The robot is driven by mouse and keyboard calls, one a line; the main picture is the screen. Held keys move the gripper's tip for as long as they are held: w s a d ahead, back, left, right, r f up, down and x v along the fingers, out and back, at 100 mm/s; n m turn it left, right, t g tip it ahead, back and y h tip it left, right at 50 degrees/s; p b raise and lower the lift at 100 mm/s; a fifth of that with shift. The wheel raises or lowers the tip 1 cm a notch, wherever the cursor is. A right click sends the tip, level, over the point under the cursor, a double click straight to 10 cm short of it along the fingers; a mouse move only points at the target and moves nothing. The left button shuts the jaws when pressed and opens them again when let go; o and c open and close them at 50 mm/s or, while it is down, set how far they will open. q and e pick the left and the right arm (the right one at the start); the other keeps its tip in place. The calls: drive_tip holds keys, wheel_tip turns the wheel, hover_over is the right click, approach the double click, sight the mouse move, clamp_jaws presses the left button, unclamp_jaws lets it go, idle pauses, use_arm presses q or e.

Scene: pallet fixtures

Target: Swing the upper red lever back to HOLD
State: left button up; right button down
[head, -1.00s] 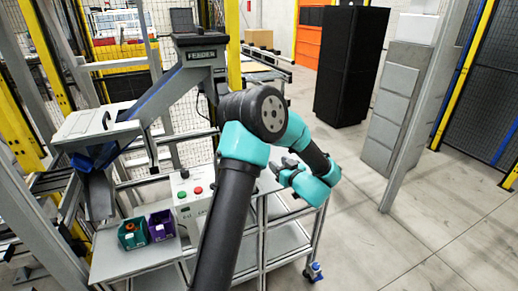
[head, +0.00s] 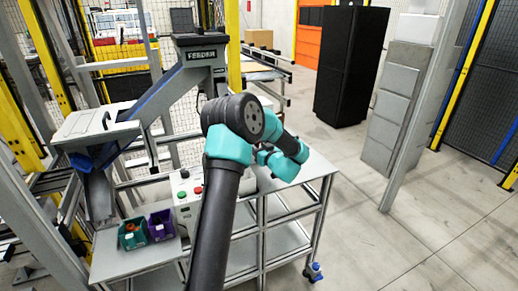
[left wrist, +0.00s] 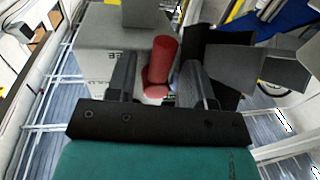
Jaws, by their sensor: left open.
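A red lever (left wrist: 162,58) with a rounded grip stands out from a grey housing (left wrist: 95,60) in the left wrist view. My left gripper (left wrist: 157,70) is open, with one dark finger on each side of the lever in the picture. I cannot tell whether either finger touches it. In the head view the lever cannot be made out, and my own left arm hides the gripper's fingers.
A control box (head: 184,214) with green and red buttons stands on a grey cart (head: 120,265), beside a teal bin (head: 132,235) and a purple bin (head: 160,226). The feeder (head: 200,58) rises behind. Open floor (head: 400,235) lies to the right.

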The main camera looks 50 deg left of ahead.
use_arm(q)
drive_tip(key=shift+c, duration=0.4)
drive_tip(key=c, duration=0.7)
